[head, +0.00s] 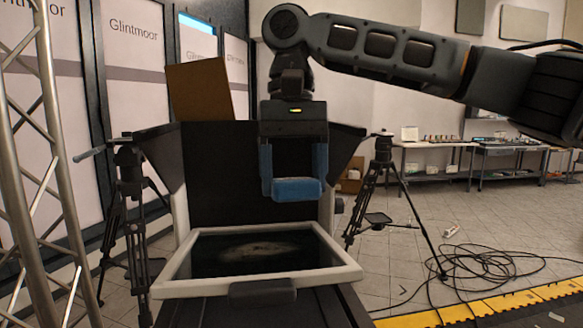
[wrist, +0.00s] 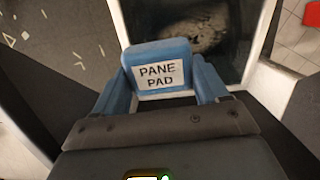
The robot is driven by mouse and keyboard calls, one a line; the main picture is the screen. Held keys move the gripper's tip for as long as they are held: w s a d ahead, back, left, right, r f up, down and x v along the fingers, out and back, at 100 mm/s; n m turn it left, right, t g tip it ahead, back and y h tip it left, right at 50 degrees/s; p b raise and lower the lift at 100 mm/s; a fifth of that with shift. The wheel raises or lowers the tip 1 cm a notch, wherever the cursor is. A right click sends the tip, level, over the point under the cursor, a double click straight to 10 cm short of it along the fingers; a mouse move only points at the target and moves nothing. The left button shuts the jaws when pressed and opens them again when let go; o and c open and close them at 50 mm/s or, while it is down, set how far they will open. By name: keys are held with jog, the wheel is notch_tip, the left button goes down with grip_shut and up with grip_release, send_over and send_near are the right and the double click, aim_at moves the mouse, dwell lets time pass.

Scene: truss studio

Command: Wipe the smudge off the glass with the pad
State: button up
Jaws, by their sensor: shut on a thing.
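My gripper (head: 296,178) is shut on a blue pad (head: 297,189) and holds it above the framed glass. In the wrist view the pad (wrist: 155,70) carries a white label reading "PANE PAD" and sits between the blue fingers (wrist: 163,88). The dark glass (head: 215,262) lies in a white frame (head: 345,262). A pale greyish smudge (head: 262,250) is on the glass, in its middle in the head view. In the wrist view the smudge (wrist: 195,28) shows just beyond the pad, which hides part of the glass. The pad looks apart from the glass.
A black hood (head: 220,165) with side flaps stands behind the glass, with a brown board (head: 199,92) above it. Tripods stand at left (head: 130,210) and right (head: 383,180). A metal truss (head: 45,130) is at far left. Cables (head: 485,262) lie on the floor at right.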

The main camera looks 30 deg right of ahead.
send_over(294, 246)
jog(key=shift+w+d+f, duration=0.15)
jog(key=shift+w+f, duration=0.05)
jog(key=shift+f, duration=1.15)
jog(key=shift+w+d+f, duration=0.1)
jog(key=shift+w+f, duration=0.05)
jog(key=shift+f, duration=1.15)
jog(key=shift+s+f, duration=0.15)
jog(key=shift+f, duration=0.8)
jog(key=shift+a, duration=0.15)
